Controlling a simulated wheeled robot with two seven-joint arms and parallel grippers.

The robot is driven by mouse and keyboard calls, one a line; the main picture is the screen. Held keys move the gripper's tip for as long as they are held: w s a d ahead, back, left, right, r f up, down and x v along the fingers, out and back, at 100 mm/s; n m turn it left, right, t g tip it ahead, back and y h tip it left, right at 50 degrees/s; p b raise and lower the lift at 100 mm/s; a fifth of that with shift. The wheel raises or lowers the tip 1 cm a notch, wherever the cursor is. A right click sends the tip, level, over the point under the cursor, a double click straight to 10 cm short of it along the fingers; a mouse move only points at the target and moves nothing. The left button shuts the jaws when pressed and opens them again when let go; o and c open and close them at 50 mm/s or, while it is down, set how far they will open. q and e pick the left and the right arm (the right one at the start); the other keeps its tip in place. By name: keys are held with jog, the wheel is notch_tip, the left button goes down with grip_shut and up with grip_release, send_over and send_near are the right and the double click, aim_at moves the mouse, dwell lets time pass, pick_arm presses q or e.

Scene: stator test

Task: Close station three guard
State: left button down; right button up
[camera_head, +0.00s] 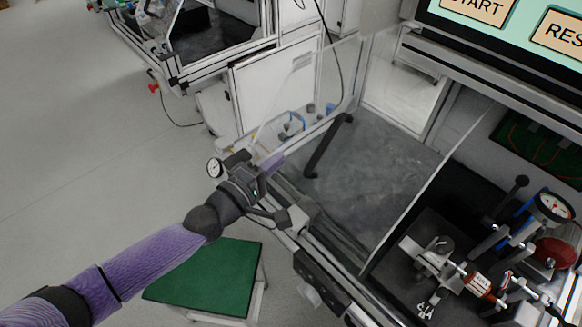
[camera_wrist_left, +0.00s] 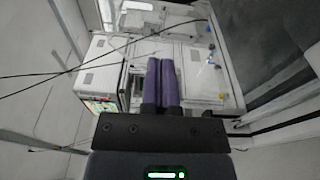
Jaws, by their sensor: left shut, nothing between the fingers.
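A clear guard panel (camera_head: 318,95) stands at the left part of the near station, with a black bar handle (camera_head: 328,146) beside it. I cannot tell exactly how the panel is hinged or how far it stands open. My left gripper (camera_head: 273,162) is at the station's front left edge, left of the black handle and apart from it in the picture. Its purple fingers are shut together and empty, and they also show in the left wrist view (camera_wrist_left: 160,82). My right gripper is not in view.
Behind the guard lies a bare dark bench surface (camera_head: 375,165). A clear divider (camera_head: 428,190) separates it from a fixture with a dial gauge (camera_head: 553,207). A green-topped stool (camera_head: 210,275) stands below my left arm. A screen (camera_head: 510,25) hangs at top right.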

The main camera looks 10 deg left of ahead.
pick_arm(q)
jog(key=shift+x, duration=1.1)
jog(key=s+d+p, duration=0.2)
jog(key=shift+s+d+r, duration=0.2)
jog(key=shift+s, duration=0.1)
jog(key=shift+s+d+f, duration=0.15)
jog(key=shift+d, duration=0.05)
jog(key=shift+s, duration=0.1)
